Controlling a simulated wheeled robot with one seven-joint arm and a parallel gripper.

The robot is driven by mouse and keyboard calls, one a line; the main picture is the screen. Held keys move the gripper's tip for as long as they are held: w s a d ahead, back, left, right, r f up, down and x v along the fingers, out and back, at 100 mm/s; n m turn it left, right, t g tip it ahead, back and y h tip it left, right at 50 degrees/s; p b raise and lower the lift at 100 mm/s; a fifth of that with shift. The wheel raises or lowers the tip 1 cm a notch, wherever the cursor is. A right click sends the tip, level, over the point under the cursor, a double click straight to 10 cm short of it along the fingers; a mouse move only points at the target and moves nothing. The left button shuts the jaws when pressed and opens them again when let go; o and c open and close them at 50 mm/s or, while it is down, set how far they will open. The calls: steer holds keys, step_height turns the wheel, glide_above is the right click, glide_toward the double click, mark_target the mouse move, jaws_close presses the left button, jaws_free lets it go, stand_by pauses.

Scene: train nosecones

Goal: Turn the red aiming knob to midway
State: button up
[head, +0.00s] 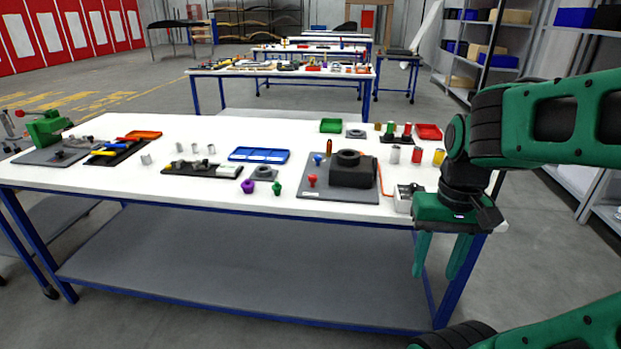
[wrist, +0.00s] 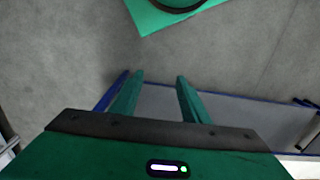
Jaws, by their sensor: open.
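A red knob (head: 312,180), likely the aiming knob, stands on the front left of a grey plate (head: 340,193) on the white table. A dark block with a round ring on top (head: 351,172) sits beside it on the same plate. The knob's turn angle is too small to tell. My gripper (head: 438,272) hangs open and empty, pointing down off the table's front right edge, right of the knob and apart from it. In the wrist view its two fingers (wrist: 159,76) are spread over the floor and a blue-edged shelf; the knob is not in that view.
A small white box (head: 404,198) stands at the table's front right, close to my gripper. Purple (head: 248,186) and green (head: 277,188) knobs stand left of the plate. A blue tray (head: 259,155) lies behind them.

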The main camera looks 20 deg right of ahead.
steer(key=w+d+r+m+h, duration=0.15)
steer(key=w+r, duration=0.25)
steer(key=w, duration=0.7)
steer(key=w+d+r+m+h, duration=0.1)
steer(key=w+d+r+m, duration=0.25)
steer(key=w, duration=0.75)
steer(key=m+t+h, duration=0.1)
steer(key=m+h, duration=0.1)
steer(key=m, duration=0.2)
glide_toward(312, 176)
steer(key=x, duration=0.8)
steer(key=shift+d+f, duration=0.1)
steer(key=shift+c, duration=0.7)
steer(key=c, duration=0.9)
